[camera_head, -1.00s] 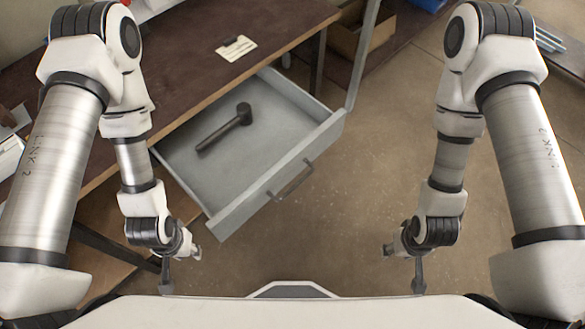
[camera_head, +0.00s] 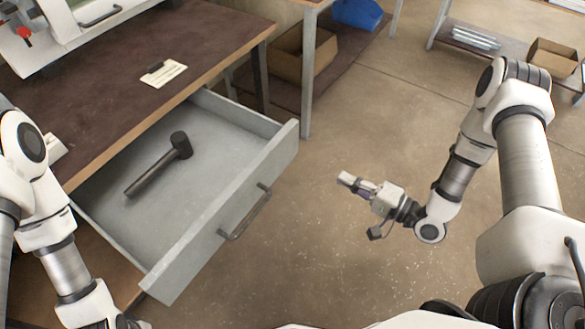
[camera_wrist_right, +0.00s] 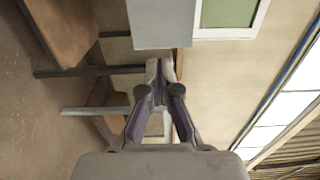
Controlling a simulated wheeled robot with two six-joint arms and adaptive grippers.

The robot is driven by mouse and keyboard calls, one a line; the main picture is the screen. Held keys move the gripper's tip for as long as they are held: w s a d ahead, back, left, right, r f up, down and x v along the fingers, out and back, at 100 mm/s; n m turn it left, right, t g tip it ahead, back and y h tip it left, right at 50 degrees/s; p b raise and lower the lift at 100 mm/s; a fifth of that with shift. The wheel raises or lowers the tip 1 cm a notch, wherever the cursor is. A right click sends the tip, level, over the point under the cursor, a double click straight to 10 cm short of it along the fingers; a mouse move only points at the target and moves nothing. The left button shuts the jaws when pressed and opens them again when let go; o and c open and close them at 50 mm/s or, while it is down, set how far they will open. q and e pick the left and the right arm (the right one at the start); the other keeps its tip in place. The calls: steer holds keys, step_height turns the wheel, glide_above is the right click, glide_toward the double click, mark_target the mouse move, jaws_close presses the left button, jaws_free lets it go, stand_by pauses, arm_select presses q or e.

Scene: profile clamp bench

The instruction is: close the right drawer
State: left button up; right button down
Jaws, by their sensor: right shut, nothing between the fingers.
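The grey drawer (camera_head: 218,226) stands pulled out from under the dark-topped bench (camera_head: 110,110) in the head view. A dark bar handle (camera_head: 246,212) is on its front. A black mallet (camera_head: 160,164) lies inside the drawer. My right gripper (camera_head: 349,181) is in front of the drawer, to the right of its handle and apart from it. The fingers are shut and empty, and their tips (camera_wrist_right: 158,72) also show together in the right wrist view. My left arm is at the lower left, and its gripper is out of the picture.
A white card (camera_head: 163,74) lies on the bench top. A cardboard box (camera_head: 302,55) and a blue bin (camera_head: 358,14) are on a unit behind. A low shelf (camera_head: 490,45) stands at the back right. Open floor (camera_head: 320,250) lies between drawer and right arm.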

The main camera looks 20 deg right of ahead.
mark_target(288, 151)
steer(key=x, duration=1.4)
steer(key=shift+a+p, duration=0.15)
steer(key=shift+p, duration=0.25)
steer(key=shift+w, duration=0.1)
